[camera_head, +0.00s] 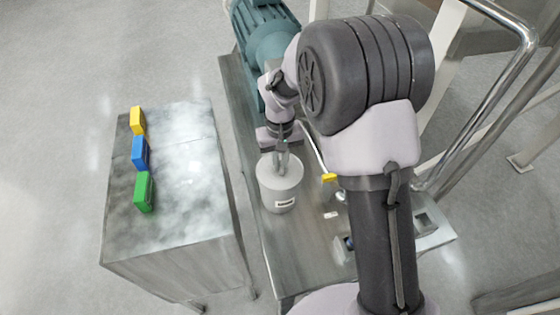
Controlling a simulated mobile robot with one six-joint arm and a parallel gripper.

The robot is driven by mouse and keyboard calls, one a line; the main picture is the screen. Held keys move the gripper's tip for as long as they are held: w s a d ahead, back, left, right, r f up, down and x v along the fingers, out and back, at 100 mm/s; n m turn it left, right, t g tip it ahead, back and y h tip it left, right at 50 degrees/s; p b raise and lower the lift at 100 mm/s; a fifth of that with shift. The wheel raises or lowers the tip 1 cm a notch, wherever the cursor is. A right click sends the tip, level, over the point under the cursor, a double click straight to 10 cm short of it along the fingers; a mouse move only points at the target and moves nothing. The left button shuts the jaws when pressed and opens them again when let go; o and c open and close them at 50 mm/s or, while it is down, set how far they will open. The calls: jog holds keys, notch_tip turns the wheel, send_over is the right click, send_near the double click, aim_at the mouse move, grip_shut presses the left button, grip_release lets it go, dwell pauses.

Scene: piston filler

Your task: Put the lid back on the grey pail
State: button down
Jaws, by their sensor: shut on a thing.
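The grey pail (278,198) stands on the metal bench, with a small dark-edged label on its front. A light grey lid (291,178) shows at the pail's top, under my gripper. It looks level and over the opening, but I cannot tell whether it is seated or slightly above the rim. My gripper (282,158) points down over the lid and is shut on its upright handle. The fingers hide part of the lid and the far rim.
A teal motor (268,40) stands at the bench's far end. A yellow-handled lever (329,177) is right of the pail. A metal side table (185,205) at left carries yellow (138,121), blue (140,153) and green (143,190) blocks. Metal rails (480,115) stand at right.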

jog(key=c, duration=1.4)
grip_release()
jog(key=shift+o, duration=0.3)
jog(key=o, duration=0.4)
jog(key=shift+o, duration=0.2)
jog(key=shift+r+p, duration=2.6)
jog(key=shift+r, duration=0.95)
grip_shut()
